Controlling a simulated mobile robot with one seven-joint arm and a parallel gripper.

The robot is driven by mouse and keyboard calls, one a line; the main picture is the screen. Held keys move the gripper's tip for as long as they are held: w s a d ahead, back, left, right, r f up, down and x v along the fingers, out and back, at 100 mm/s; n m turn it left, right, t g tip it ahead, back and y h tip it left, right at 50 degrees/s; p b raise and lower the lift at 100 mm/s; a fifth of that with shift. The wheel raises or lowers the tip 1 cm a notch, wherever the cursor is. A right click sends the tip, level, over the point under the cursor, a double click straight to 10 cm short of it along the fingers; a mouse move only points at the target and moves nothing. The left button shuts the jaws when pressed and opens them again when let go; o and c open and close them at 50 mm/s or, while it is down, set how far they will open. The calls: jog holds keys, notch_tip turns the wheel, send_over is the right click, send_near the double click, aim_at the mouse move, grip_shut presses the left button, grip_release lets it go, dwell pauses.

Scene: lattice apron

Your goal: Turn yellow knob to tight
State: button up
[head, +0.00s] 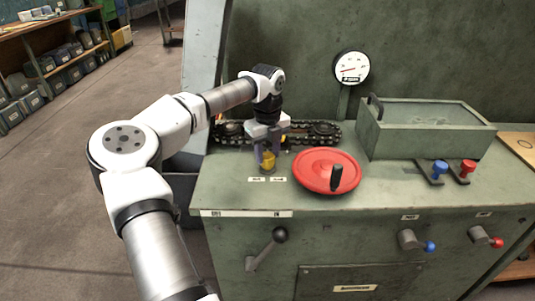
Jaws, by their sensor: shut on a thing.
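The yellow knob (268,161) sits on top of the green machine bench, left of the red handwheel, just in front of the chain. My gripper (267,155) points down over it with its fingers around the knob, shut on it. The fingers hide part of the knob. Two small white labels (267,179) lie on the bench top in front of the knob; their print is too small to read.
A red handwheel (318,168) with a black grip stands close right of my gripper. A dark chain (325,131) runs behind. A green lidded box (425,130), a gauge (351,68), and blue (439,167) and red (467,167) levers are farther right.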

aim_at(268, 155)
jog(key=n+b, duration=0.1)
jog(key=n, duration=0.3)
jog(key=shift+n, duration=0.4)
dwell(0.4)
jog(key=o, duration=1)
notch_tip(268, 155, up, 14)
jog(key=shift+f, duration=0.1)
